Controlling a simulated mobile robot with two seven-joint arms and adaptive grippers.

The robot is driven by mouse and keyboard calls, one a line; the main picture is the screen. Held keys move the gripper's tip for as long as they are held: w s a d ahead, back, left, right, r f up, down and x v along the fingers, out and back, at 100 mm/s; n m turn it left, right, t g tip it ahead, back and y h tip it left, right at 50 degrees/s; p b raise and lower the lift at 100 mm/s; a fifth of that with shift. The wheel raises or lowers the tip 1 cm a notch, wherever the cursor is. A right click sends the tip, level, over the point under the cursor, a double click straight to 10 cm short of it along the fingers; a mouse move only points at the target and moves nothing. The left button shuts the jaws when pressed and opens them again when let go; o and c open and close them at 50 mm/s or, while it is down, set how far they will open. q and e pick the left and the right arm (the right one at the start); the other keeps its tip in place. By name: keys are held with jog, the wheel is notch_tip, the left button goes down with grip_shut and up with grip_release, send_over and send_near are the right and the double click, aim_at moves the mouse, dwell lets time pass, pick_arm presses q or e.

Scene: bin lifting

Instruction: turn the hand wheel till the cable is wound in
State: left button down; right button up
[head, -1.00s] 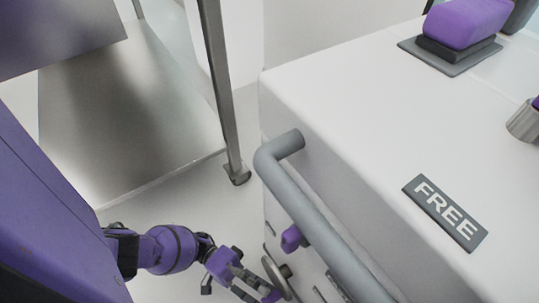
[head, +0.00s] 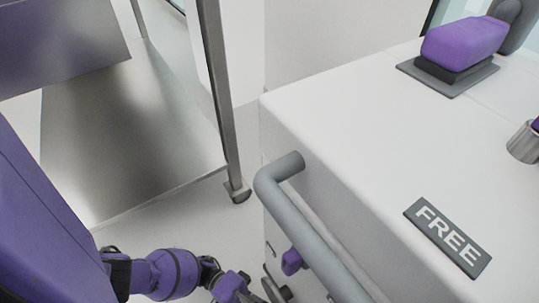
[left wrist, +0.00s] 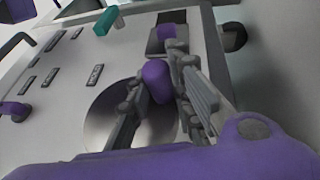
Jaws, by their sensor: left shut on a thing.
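The hand wheel (left wrist: 100,128) is a round metal disc on the front of the white cabinet in the left wrist view. Its purple knob (left wrist: 156,82) stands between the two fingers of my left gripper (left wrist: 155,88), which is shut on it. In the head view only part of the wheel (head: 272,289) shows at the bottom edge, and my left gripper (head: 240,296) is partly cut off there. The cable cannot be made out in either view. My right gripper is not in view.
A grey bar handle (head: 310,232) runs along the cabinet's upper edge. A purple knob (head: 291,262) sits on the front beneath it. The cabinet top (head: 350,130) carries a FREE label (head: 447,238) and a purple block (head: 462,42). A metal shelf (head: 130,130) stands at left.

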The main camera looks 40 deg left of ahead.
pick_arm(q)
jog(key=shift+r, duration=0.15)
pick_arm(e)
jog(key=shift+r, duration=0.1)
